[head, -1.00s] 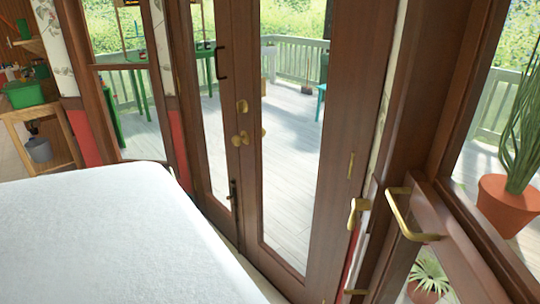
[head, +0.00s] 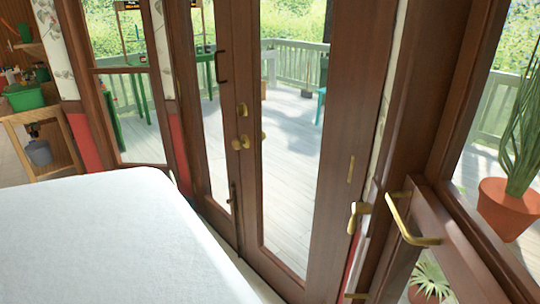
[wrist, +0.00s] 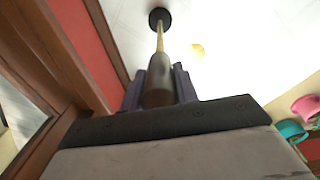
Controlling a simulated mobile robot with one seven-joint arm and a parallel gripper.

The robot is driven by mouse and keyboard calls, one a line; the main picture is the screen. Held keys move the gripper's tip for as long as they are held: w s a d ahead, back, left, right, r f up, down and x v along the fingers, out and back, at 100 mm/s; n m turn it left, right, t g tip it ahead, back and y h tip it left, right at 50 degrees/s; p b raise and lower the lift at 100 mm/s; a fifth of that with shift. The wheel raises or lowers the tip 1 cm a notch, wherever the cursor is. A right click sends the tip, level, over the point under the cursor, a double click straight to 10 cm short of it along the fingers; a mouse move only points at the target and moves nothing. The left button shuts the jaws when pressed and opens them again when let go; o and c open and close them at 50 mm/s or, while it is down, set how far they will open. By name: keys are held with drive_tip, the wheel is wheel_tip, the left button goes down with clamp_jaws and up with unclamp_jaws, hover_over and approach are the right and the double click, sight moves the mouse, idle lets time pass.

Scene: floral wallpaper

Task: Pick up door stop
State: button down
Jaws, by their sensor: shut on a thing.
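In the wrist view, the door stop (wrist: 159,66) has a dark cylindrical body, a thin brass-coloured rod and a round black disc at its far end. My gripper (wrist: 157,84) is shut on the dark body, with one finger on each side. The rod and disc point away from the wrist, toward the top of the picture. I cannot tell whether the disc touches the pale surface behind it. Neither the gripper nor the door stop shows in the head view.
Brown-framed glass doors (head: 338,150) with brass handles fill the middle of the head view. A white-covered surface (head: 90,240) lies at lower left. A potted plant (head: 508,205) stands at right. Pink (wrist: 306,105) and teal (wrist: 291,131) objects show in the wrist view.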

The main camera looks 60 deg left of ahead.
drive_tip(key=shift+w+a+r, duration=0.1)
drive_tip(key=shift+r, duration=0.05)
